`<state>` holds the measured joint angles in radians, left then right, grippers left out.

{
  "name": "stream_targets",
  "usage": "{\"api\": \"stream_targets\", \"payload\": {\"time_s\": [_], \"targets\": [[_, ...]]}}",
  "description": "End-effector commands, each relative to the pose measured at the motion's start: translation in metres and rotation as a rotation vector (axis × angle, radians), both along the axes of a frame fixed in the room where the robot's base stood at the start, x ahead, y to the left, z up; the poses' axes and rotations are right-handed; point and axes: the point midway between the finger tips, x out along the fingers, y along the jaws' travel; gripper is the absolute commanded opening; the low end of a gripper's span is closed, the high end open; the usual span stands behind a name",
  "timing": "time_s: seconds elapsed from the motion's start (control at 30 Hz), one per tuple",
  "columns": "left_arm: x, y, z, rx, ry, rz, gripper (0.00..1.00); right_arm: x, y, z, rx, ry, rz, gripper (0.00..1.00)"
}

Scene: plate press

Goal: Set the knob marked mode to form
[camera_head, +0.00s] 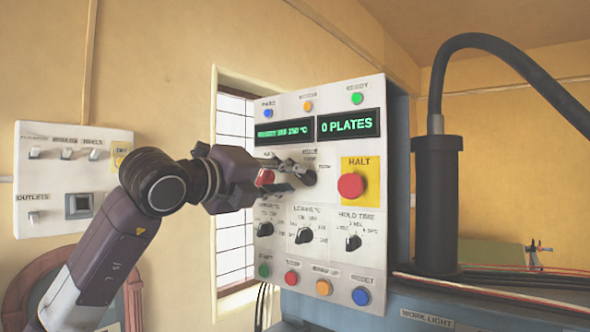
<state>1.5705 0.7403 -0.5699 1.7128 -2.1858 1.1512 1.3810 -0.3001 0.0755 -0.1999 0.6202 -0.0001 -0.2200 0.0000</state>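The mode knob (309,178) is a small black knob in the upper middle of the white control panel (335,262), under a small label that seems to read MODE. Small position words stand above and to the right of it, too small to read surely. My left gripper (298,174) reaches in from the left, with its fingertips at the left side of this knob. The fingers hide part of the knob and its pointer. I cannot tell whether they touch or grip it. My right gripper is not in view.
A red HALT button (351,186) on a yellow plate is just right of the knob. A red control (265,177) shows beside my gripper. Black knobs (304,235) and coloured buttons (291,278) are below. A black cylinder with a hose (437,205) stands right.

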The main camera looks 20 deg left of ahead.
Motion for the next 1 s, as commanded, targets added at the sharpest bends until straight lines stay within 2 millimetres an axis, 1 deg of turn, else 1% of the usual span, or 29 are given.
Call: {"api": "stream_targets", "payload": {"time_s": [0.03,0.2,0.5,0.53,0.77,1.0], "targets": [[0.008,-0.002,0.003,0.000,0.004,0.000,0.27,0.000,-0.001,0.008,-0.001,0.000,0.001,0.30],[0.021,-0.008,0.001,-0.001,0.001,-0.001,0.27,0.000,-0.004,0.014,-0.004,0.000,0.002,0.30],[0.024,-0.009,-0.001,0.000,0.000,0.000,0.27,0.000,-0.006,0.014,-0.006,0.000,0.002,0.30],[0.024,-0.009,-0.001,0.000,0.001,-0.001,0.26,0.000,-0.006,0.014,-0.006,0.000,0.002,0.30],[0.024,-0.009,-0.001,0.000,0.001,-0.001,0.00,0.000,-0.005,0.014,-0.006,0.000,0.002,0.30],[0.024,-0.009,-0.001,0.002,0.000,-0.001,0.00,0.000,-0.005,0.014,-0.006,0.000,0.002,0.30]]}}
